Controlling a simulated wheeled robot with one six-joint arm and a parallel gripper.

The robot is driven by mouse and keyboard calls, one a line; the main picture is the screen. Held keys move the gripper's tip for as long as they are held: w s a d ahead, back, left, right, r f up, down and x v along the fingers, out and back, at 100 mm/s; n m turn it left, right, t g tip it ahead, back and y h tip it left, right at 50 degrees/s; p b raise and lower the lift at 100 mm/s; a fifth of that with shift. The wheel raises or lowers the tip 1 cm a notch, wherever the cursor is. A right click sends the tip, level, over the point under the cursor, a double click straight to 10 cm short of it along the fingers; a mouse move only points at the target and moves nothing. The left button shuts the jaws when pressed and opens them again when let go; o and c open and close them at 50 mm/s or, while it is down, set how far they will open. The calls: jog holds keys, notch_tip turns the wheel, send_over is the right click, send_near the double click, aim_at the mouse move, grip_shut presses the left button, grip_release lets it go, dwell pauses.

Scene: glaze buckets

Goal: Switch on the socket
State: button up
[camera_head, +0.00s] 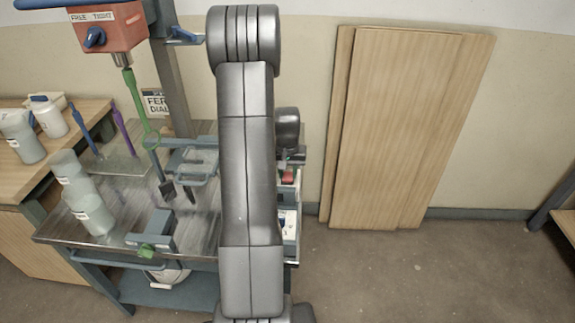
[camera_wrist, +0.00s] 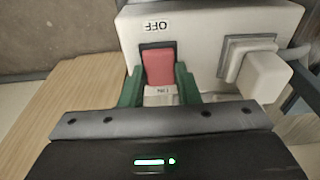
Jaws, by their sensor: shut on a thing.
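The socket is a white box (camera_wrist: 205,30) at the top of the wrist view. It carries a red rocker switch (camera_wrist: 158,64), with an upside-down OFF label on the far side and a partly hidden label on the near side. My gripper (camera_wrist: 158,84) has its green fingers on the left and right sides of the red switch, shut on it. A small red part also shows in the head view (camera_head: 288,176), just below my gripper's dark end. My arm hides much of that area.
A white plug (camera_wrist: 262,76) sits in the socket box, right of the switch. In the head view, a metal work table (camera_head: 110,225) with pale bottles (camera_head: 92,215) and tools stands left of my arm.

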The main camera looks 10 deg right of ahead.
aim_at(288, 177)
jog(key=shift+w+g+p, duration=0.15)
jog(key=shift+g+p, duration=0.35)
jog(key=o, duration=1)
jog(key=shift+r, duration=0.15)
jog(key=r, duration=1.3)
jog(key=shift+s+r, duration=0.2)
jog(key=shift+r, duration=0.1)
jog(key=shift+f, duration=0.1)
jog(key=f, duration=1.3)
jog(key=shift+w+f, duration=0.2)
jog(key=shift+f, duration=0.2)
